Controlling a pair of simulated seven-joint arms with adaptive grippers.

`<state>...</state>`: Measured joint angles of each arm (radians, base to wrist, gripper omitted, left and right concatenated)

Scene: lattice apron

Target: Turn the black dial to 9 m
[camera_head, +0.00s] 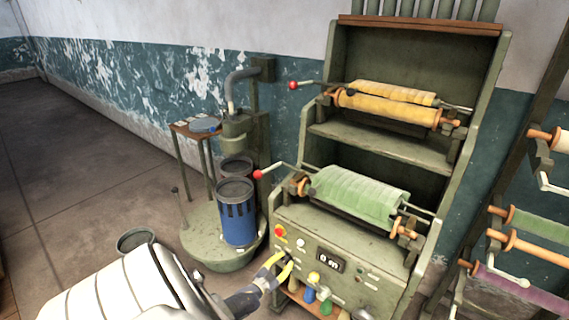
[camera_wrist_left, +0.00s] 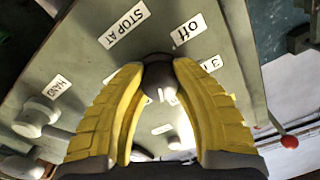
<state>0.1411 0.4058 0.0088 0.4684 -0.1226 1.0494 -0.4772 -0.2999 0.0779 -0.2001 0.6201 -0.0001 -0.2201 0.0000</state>
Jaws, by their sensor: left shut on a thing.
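My left gripper (camera_head: 284,266) reaches the front panel of the green machine (camera_head: 345,283) with its yellow fingers. In the left wrist view its fingers (camera_wrist_left: 158,72) are shut on the black dial (camera_wrist_left: 158,84), one on each side. The dial sits under the "STOP AT" label (camera_wrist_left: 125,23), with the labels "off" (camera_wrist_left: 188,30) and "3" (camera_wrist_left: 210,65) near it. Other labels around it are partly covered by the fingers, and I cannot read where the dial points. In the head view the fingers hide the dial. The display (camera_head: 330,260) appears to read 0 m.
A crank with a red ball (camera_head: 258,174) sticks out above. Green cloth (camera_head: 360,195) lies on the lower roller. A blue canister (camera_head: 237,218) stands left.

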